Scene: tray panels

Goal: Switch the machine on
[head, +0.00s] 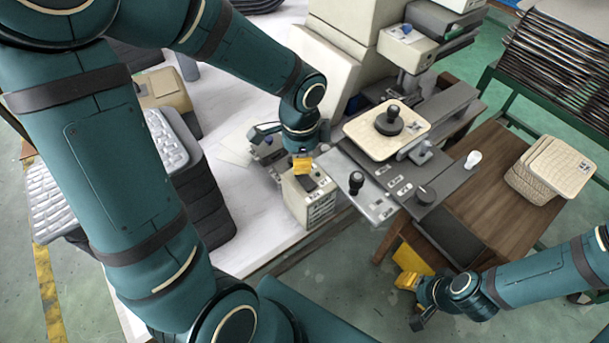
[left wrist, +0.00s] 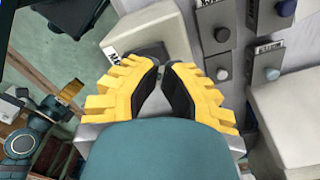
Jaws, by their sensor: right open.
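The machine (head: 364,35) is a tall cream and grey unit at the back middle with a grey control panel. A small cream box (head: 296,205) with side vents and a dark piece on top (head: 316,182) stands at its front left. My left gripper (head: 302,163) points down just over this box; whether it touches is unclear. In the left wrist view its yellow fingers (left wrist: 164,72) are close together with a narrow gap and nothing clearly held. A dark part (left wrist: 150,51) shows just past the fingertips. My right gripper (head: 409,273) is open, empty and low at the right.
Round knobs (left wrist: 222,35) sit on plates beside the left gripper. A cream plate with a black knob (head: 389,122) and black levers (head: 356,181) stand to its right. A brown table (head: 500,190) holds stacked cream panels (head: 553,166). Grey trays (head: 190,180) are stacked at left.

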